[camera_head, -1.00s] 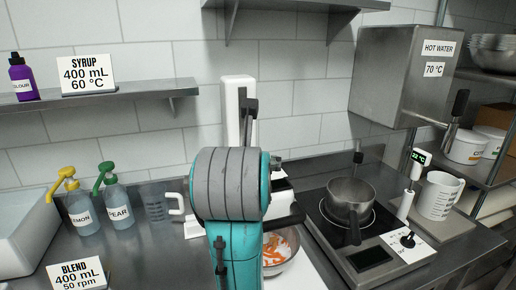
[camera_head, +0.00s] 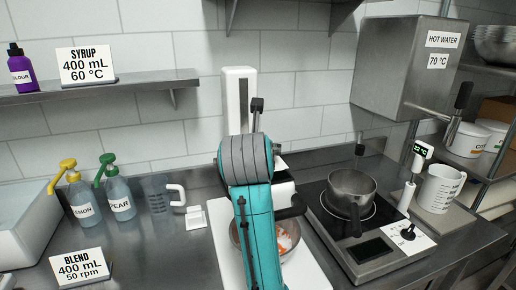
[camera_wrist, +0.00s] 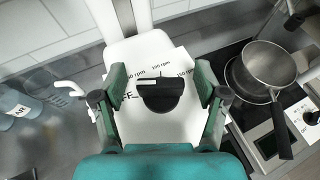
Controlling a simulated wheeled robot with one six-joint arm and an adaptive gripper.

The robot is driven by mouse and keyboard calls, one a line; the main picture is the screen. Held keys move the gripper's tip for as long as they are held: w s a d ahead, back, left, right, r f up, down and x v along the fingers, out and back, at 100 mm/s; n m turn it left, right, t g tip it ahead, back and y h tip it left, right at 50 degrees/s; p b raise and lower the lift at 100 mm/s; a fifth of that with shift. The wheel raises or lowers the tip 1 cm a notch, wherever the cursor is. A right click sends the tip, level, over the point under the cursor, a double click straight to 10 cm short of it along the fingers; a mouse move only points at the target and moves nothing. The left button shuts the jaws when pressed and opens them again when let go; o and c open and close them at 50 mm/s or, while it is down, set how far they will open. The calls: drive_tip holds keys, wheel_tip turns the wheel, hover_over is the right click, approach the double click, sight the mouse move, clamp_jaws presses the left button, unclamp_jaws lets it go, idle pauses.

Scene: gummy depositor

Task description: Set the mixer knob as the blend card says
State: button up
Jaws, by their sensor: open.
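The blend card (camera_head: 80,268) stands at the lower left in the head view and reads 400 mL, 50 rpm. The white mixer (camera_head: 237,88) stands at the back middle, partly hidden by my arm. In the wrist view its black knob (camera_wrist: 160,96) sits on a white panel (camera_wrist: 160,128). An OFF mark is left of the knob, and rpm labels, including 50 rpm at upper left, lie around its far side. Its exact pointer direction is hard to tell. My gripper (camera_wrist: 160,84) is open, one finger on each side of the knob, with no clear contact.
A steel bowl (camera_head: 240,240) with orange and white pieces sits below the mixer, behind my arm. Right of it is a hotplate (camera_head: 370,270) with a pot (camera_head: 350,190). Pump bottles (camera_head: 84,203) and a clear jug (camera_head: 158,197) stand left.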

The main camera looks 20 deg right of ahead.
drive_tip(key=c, duration=1.2)
drive_tip(key=shift+o, duration=0.2)
drive_tip(key=shift+m+g+h, duration=0.3)
drive_tip(key=shift+m+h, duration=0.1)
drive_tip(key=m+g+h, duration=0.2)
drive_tip(key=m+h, duration=0.1)
drive_tip(key=shift+a+m+h, duration=0.1)
drive_tip(key=shift+m+h, duration=0.2)
drive_tip(key=shift+m+g+h, duration=1.5)
drive_tip(key=shift+m+g, duration=0.7)
drive_tip(key=shift+g, duration=0.3)
